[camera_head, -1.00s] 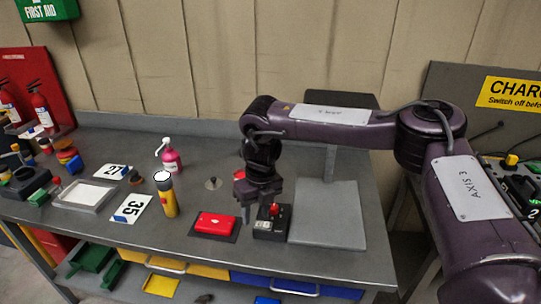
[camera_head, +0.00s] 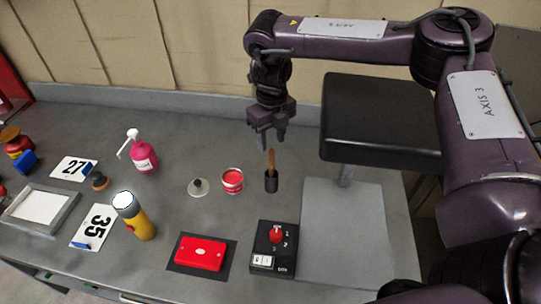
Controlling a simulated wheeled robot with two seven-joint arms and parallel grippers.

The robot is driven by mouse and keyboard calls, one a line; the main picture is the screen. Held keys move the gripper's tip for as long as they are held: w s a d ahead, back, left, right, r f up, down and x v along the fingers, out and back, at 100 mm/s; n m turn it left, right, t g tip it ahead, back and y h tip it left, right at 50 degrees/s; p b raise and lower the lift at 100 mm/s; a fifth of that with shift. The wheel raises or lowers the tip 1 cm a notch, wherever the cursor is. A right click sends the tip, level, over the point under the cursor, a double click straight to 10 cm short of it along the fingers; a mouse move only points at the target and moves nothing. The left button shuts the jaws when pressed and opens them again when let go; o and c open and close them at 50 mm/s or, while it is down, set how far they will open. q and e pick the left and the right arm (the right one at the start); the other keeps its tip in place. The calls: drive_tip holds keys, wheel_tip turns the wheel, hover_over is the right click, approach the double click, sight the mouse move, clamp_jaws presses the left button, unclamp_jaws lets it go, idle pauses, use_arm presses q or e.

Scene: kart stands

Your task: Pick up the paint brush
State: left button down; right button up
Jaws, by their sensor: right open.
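The paint brush (camera_head: 271,160) shows its brown wooden handle, upright in a small black cup (camera_head: 271,182) on the grey bench. Its bristle end is hidden in the cup. My right gripper (camera_head: 272,146) hangs pointing down above and just behind the handle's tip, with its fingers apart and nothing between them. I cannot tell the exact gap between fingers and handle. My left gripper is not in view.
A red paint can (camera_head: 232,182) stands just left of the cup. A control box with a red knob (camera_head: 276,249) and a red case (camera_head: 201,253) lie in front. A black seat-like pad (camera_head: 380,122) on a post rises close at the right. A yellow flashlight (camera_head: 134,215) stands left.

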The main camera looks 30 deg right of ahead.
sight(271, 158)
drive_tip(key=shift+s+f+p, duration=0.35)
drive_tip(key=shift+f+p, duration=0.05)
drive_tip(key=shift+f, duration=0.45)
wheel_tip(271, 158, down, 2)
drive_tip(key=shift+s+a+f+p, duration=0.1)
drive_tip(key=shift+p, duration=0.8)
drive_tip(key=f, duration=0.3)
drive_tip(key=shift+w+p, duration=0.25)
drive_tip(key=shift+p, duration=0.05)
drive_tip(key=shift+s, duration=0.1)
drive_tip(key=c, duration=0.3)
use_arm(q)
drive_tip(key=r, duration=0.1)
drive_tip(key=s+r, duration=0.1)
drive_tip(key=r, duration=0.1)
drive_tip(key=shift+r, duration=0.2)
use_arm(e)
clamp_jaws()
